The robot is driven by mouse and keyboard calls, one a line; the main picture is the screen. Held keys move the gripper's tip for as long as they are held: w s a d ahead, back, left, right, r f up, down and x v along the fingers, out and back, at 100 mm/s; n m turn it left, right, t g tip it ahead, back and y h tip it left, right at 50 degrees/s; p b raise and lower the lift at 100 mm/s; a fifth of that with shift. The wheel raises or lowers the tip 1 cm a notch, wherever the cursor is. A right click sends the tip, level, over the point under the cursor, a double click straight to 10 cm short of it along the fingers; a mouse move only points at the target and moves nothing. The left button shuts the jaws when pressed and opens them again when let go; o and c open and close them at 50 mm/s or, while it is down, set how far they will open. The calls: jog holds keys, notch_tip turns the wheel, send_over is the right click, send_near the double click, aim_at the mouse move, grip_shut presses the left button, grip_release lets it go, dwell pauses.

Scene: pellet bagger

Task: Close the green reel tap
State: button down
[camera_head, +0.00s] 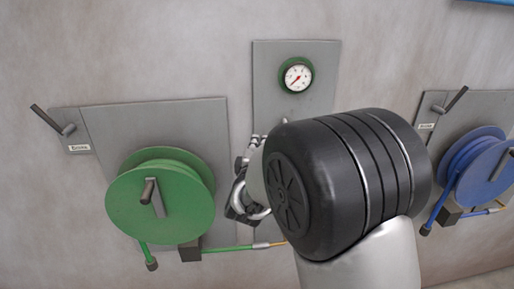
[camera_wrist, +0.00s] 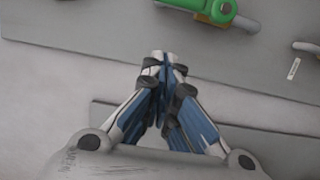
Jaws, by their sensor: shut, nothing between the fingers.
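A green lever-like part (camera_wrist: 216,8) with a brass piece under it shows at the top edge of the wrist view, on a grey plate; it looks like a tap but is cut off by the frame. The green reel (camera_head: 160,198) is mounted on a grey wall plate at the left of the head view. My gripper (camera_wrist: 164,62) is shut and empty, its fingertips below and left of the green part in the wrist view, apart from it. In the head view my arm hides the area right of the green reel, and the gripper shows only partly.
A black lever (camera_head: 47,120) sits by a label at the green reel plate's upper left. A pressure gauge (camera_head: 296,76) is on the middle panel. A blue reel (camera_head: 480,165) hangs at the right, with another black lever (camera_head: 455,100). A green hose (camera_head: 228,248) runs below the green reel.

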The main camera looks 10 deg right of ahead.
jog(key=w+d, duration=0.2)
jog(key=d, duration=0.1)
jog(key=w+d, duration=0.1)
jog(key=shift+d+p, duration=0.3)
jog(key=shift+p, duration=0.1)
